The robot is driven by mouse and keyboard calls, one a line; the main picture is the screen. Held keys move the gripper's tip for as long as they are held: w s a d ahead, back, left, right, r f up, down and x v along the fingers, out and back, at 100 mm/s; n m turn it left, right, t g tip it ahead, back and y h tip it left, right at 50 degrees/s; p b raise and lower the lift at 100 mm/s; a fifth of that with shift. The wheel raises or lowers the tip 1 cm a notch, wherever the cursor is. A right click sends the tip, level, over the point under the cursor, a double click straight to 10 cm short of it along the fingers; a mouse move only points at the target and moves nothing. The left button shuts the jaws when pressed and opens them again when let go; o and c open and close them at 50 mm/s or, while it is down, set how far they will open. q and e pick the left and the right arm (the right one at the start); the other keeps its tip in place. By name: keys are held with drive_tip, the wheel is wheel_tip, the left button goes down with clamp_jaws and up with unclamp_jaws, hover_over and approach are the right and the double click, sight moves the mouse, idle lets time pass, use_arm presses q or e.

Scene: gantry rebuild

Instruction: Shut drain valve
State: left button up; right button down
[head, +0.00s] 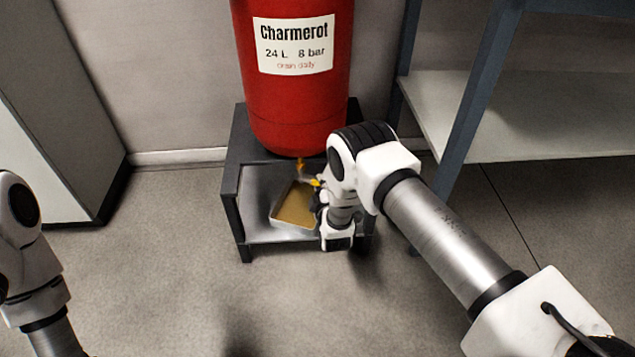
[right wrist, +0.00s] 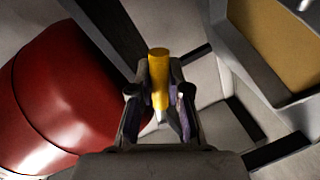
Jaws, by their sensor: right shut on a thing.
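A red tank (head: 295,85) labelled "Charmerot, 24 L, 8 bar, drain daily" stands on a dark stand. The drain valve (head: 301,166) hangs under its bottom, small and yellowish. Its yellow lever (head: 316,183) is partly hidden by my right gripper (head: 318,197). In the right wrist view the yellow lever (right wrist: 158,78) sits between the two fingers of my right gripper (right wrist: 160,90), which is shut on it. The red tank (right wrist: 60,100) lies to the left there. The valve body is hidden in that view. My left arm shows at the left edge, without its gripper.
A tray (head: 283,222) of brownish liquid sits on the lower shelf of the stand (head: 232,180), under the valve. A blue-framed shelf unit (head: 478,95) stands at the right. A grey cabinet (head: 50,110) stands at the left. The floor in front is clear.

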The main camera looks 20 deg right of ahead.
drive_tip(key=n, duration=0.1)
drive_tip(key=r+n+h+p, duration=0.1)
drive_tip(key=r+n+p, duration=0.1)
drive_tip(key=n, duration=0.1)
drive_tip(key=shift+s+d+r+g, duration=0.1)
drive_tip(key=shift+d+r+g, duration=0.1)
drive_tip(key=shift+d+g, duration=0.1)
idle(0.5)
drive_tip(key=c, duration=1.1)
unclamp_jaws()
drive_tip(key=shift+a, duration=0.1)
drive_tip(key=v, duration=1.2)
drive_tip(key=shift+a, duration=0.1)
